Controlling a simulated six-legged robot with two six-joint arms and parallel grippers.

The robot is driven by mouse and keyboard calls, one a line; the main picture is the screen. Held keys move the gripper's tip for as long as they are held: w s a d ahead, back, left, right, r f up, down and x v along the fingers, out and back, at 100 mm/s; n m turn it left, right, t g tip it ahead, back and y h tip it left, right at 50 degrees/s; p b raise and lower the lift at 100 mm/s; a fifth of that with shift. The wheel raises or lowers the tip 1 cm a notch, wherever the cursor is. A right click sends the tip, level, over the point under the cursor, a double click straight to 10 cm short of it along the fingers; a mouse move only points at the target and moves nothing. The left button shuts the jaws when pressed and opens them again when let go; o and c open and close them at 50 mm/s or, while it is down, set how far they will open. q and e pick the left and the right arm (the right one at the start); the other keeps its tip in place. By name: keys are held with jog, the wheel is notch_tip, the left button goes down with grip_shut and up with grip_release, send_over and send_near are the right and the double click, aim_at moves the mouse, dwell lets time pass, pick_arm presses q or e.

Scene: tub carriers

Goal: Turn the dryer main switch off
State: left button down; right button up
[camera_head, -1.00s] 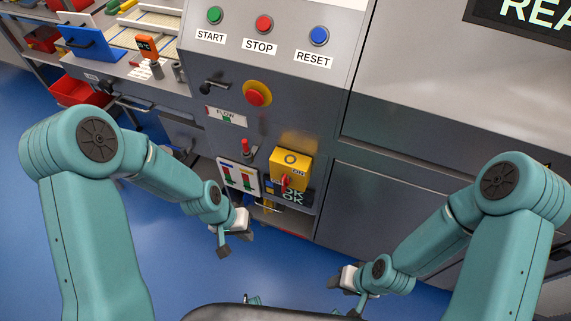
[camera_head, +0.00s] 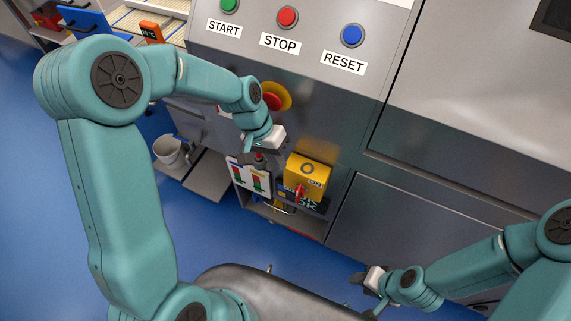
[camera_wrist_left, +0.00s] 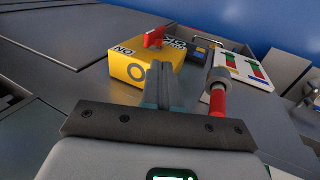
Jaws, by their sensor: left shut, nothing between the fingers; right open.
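The dryer main switch is a yellow box (camera_head: 309,171) with a red handle (camera_head: 301,192) on the grey machine front. In the head view the handle is at the lower part of the box, by the ON mark, and the O mark is above it. The left wrist view shows the yellow box (camera_wrist_left: 140,62) and its red handle (camera_wrist_left: 154,37) ahead of the fingers. My left gripper (camera_head: 262,149) is shut and empty, just up and left of the box; its fingers also show in the wrist view (camera_wrist_left: 160,88). Contact cannot be told. My right gripper (camera_head: 368,286) is open, low and away from the switch.
A red-handled lever (camera_wrist_left: 217,98) stands close to the left fingers. A gauge panel (camera_head: 250,178) is left of the switch. A red emergency button (camera_head: 271,101) and START, STOP (camera_head: 288,16) and RESET (camera_head: 352,34) buttons are above. A grey bucket (camera_head: 170,152) stands at left.

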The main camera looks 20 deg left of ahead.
pick_arm(q)
jog(key=p+x, duration=0.1)
jog(key=x, duration=0.8)
jog(key=shift+s, duration=0.15)
pick_arm(e)
jog(key=shift+s+d+r, duration=0.1)
jog(key=shift+d+r, duration=0.1)
jog(key=shift+r, duration=0.25)
